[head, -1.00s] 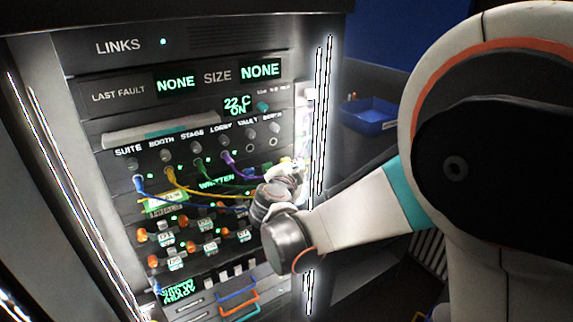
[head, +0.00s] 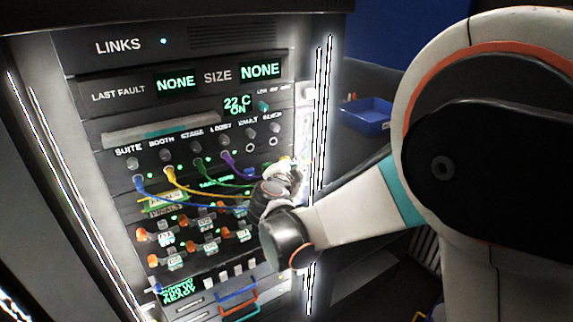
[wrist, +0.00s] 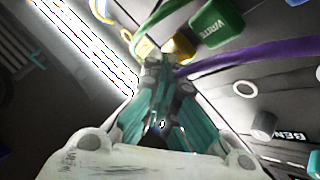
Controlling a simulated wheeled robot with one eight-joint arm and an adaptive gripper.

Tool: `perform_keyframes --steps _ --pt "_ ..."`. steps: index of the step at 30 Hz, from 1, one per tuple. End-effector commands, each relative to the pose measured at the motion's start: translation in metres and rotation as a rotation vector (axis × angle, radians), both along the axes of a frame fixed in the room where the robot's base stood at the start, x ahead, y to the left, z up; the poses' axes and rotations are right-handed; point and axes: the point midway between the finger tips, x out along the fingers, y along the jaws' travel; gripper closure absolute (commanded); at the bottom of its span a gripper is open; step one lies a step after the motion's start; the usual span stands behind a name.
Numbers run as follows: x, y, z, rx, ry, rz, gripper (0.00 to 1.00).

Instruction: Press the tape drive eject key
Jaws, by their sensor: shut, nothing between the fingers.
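My gripper (wrist: 160,72) is shut and empty, with its teal fingers together against the right side of the panel. In the head view my gripper (head: 287,168) is mostly covered by my own wrist. In the wrist view a green key (wrist: 217,25) with a label like "WRITE" sits beyond the fingers to the right. A yellow part (wrist: 178,47) is close behind the fingertips; I cannot tell whether they touch it. No key reads clearly as the tape drive eject key, and part of the panel there is hidden.
Blue, yellow, green and purple cables (head: 205,190) cross the rack panel (head: 85,135). A purple cable (wrist: 250,52) passes close right of my fingers. Orange-ended switches (head: 160,235) are lower down. A bright light strip (wrist: 85,45) runs along the panel's edge.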

Motion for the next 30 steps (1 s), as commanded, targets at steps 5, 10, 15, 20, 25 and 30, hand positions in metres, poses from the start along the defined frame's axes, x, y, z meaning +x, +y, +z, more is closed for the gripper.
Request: perform_keyframes --steps 5,10,15,20,25,30 --pt "-0.001 0.0 0.0 0.0 0.0 0.001 1.0" --pt "-0.006 -0.004 0.0 0.0 0.0 0.001 1.0" --pt "-0.013 -0.009 0.0 0.0 0.0 0.0 1.0" --pt "-0.014 -0.009 0.0 0.0 0.0 0.0 1.0" --pt "-0.014 -0.009 0.0 0.0 0.0 0.0 1.0" --pt "-0.019 -0.013 0.0 0.0 0.0 0.0 1.0"
